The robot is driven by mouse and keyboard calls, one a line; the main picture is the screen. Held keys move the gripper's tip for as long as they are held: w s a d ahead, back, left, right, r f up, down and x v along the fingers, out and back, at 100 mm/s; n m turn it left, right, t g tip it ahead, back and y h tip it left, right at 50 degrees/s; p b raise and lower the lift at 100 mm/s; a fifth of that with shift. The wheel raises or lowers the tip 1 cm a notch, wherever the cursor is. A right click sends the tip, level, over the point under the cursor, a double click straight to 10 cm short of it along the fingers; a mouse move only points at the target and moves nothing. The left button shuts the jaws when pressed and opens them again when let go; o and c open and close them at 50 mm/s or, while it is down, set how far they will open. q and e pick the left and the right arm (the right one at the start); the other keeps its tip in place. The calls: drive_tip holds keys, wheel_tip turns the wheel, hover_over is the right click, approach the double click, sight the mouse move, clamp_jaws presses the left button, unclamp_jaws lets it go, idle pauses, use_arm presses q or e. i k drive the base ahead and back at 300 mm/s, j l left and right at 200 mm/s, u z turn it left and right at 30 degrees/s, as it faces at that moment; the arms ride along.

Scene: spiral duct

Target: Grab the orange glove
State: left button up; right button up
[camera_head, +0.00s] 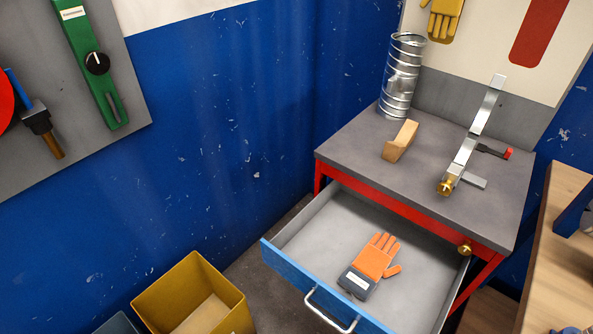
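The orange glove (375,261) has a dark grey cuff with a white label. It lies flat inside the open drawer (311,227), fingers pointing up and to the right in the picture. The drawer has a blue front, a grey inside and a silver handle (331,312). It is pulled out from under a grey-topped table (350,151) with a red frame. Nothing else shows in the visible part of the drawer. Neither of my grippers is in view.
A spiral metal duct (402,78), a wooden block (400,141) and a silver clamp-like tool (463,155) stand on the table. A brass knob (465,250) is at its front edge. A yellow bin (190,290) stands left of the drawer. A wooden bench (548,262) is at right.

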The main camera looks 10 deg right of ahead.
sight(361, 279)
drive_tip(key=z, duration=1)
